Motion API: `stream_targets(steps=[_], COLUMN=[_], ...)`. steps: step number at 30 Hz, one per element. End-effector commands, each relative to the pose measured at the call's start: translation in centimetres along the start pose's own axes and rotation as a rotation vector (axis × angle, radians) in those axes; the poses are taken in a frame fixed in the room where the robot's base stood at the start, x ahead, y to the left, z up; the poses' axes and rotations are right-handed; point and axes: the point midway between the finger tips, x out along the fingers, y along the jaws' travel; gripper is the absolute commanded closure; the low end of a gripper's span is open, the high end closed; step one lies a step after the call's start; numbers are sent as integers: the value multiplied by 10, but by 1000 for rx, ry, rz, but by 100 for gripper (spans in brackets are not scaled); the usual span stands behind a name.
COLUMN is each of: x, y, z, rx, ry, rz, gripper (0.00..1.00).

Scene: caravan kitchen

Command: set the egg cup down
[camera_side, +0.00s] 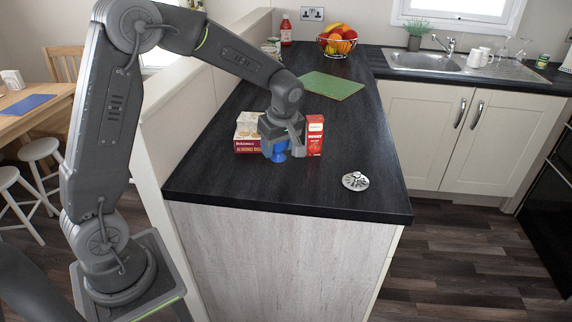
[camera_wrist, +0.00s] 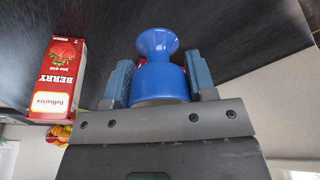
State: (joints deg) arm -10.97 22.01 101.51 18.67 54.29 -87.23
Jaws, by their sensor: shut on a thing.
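The blue egg cup (camera_wrist: 160,75) is between the two fingers of my gripper (camera_wrist: 160,82) in the wrist view, with the fingers shut on it from both sides. In the side view the egg cup (camera_side: 279,152) shows below my gripper (camera_side: 286,148), low over the dark worktop (camera_side: 240,180). I cannot tell whether its foot touches the worktop.
A red juice carton (camera_side: 315,135) stands close to the right of my gripper. A red and cream box (camera_side: 247,134) is close on the left. A round metal item (camera_side: 355,181) lies at the front right. A green mat (camera_side: 331,85) lies behind.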

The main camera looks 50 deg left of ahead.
Motion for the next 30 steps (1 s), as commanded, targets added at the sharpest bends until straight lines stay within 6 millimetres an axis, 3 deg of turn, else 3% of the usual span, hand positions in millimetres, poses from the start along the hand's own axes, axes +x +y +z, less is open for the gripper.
stream_targets(steps=[3, 10, 18, 29, 30], x=[6, 15, 47, 51, 51], y=[11, 16, 16, 16, 16], z=[15, 23, 32, 32, 32], rx=[2, -2, -1, -1, -1], ry=[0, 0, 0, 0, 0], rz=[0, -1, -1, 0, 0], gripper=[74, 74, 74, 74, 46])
